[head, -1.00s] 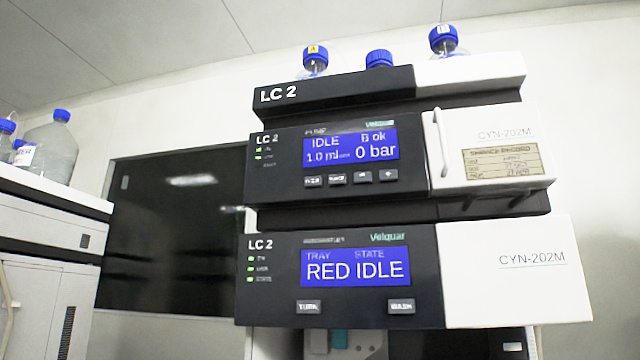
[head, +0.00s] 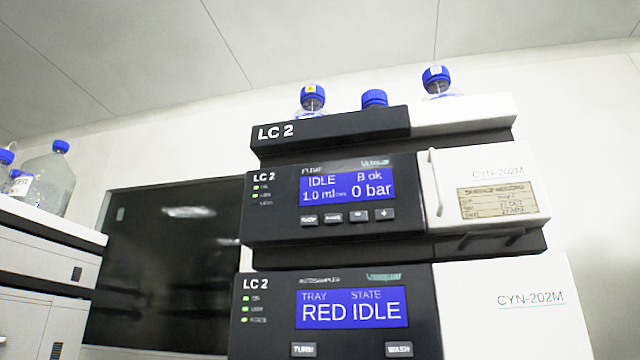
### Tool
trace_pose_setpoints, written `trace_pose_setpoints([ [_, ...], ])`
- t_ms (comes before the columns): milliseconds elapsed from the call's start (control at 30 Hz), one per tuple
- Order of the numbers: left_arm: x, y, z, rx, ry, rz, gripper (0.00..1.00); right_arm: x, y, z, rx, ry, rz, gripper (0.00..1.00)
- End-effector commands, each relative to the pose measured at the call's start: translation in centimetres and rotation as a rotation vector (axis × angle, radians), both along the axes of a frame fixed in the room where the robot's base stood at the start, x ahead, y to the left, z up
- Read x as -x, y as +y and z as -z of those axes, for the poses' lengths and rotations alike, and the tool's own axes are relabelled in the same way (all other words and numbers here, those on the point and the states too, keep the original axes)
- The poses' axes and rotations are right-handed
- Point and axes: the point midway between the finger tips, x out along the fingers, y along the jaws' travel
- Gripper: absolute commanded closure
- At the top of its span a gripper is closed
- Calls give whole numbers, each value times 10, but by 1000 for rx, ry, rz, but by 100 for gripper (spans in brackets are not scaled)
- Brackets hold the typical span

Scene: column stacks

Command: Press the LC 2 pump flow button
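The LC 2 stack stands right of centre in the head view. Its pump module (head: 290,228) has a blue screen (head: 347,188) reading IDLE, B ok, 1.0 ml and 0 bar. Below that screen is a row of several small grey buttons. The leftmost button (head: 309,220) has a blurred label that may read FLOW. To its right are a second button (head: 333,218), a minus-like button (head: 358,216) and a plus button (head: 381,214). Neither of my grippers shows in the view.
Below the pump, the autosampler module (head: 270,310) shows RED IDLE above two buttons. Blue-capped bottles (head: 312,97) stand on top of the stack. A dark window or panel (head: 165,260) is behind at left. Another white unit (head: 45,270) with bottles stands at far left.

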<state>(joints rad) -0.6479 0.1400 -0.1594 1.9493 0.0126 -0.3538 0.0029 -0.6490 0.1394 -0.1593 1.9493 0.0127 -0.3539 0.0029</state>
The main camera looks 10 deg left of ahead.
Motion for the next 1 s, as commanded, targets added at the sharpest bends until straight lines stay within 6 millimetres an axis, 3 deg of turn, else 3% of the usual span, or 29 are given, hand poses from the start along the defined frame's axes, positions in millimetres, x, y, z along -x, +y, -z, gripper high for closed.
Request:
trace_pose_setpoints([
  [433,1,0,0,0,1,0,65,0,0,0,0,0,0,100],
  [567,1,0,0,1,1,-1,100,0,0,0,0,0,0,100],
  [1000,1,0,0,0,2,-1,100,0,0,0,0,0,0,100],
])
